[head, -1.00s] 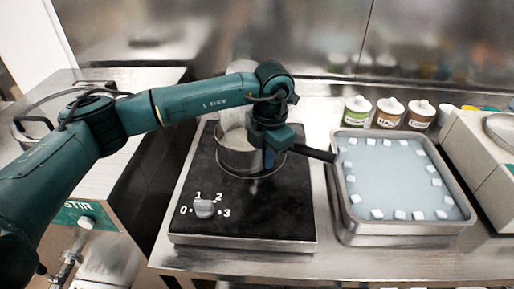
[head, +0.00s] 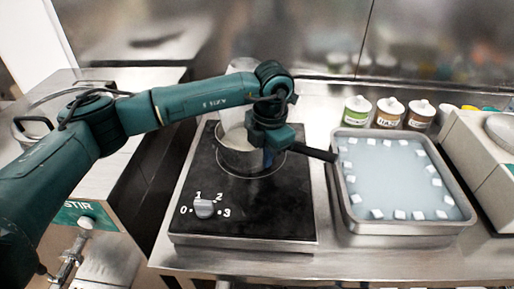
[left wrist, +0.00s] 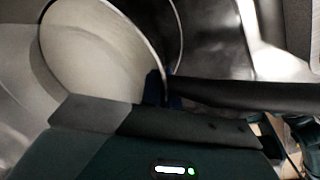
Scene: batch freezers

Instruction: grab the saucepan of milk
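The metal saucepan (head: 236,160) stands on the black hot plate (head: 268,208), with pale milk inside. In the left wrist view the saucepan (left wrist: 100,45) fills the upper left, and its dark handle (left wrist: 240,95) runs off to the right. My left gripper (head: 270,155) is at the root of the handle, right beside the pan wall. Its blue fingertips (left wrist: 163,92) appear closed around the handle there. The fingers partly hide the handle's root and the pan's right side. My right gripper is not in view.
A metal tray (head: 400,240) of pale liquid with white cubes on it stands right of the hot plate. Several small jars (head: 389,113) stand behind it. A pale tall container (head: 243,66) is behind the pan. The hot plate's knob (head: 204,208) is at its front left.

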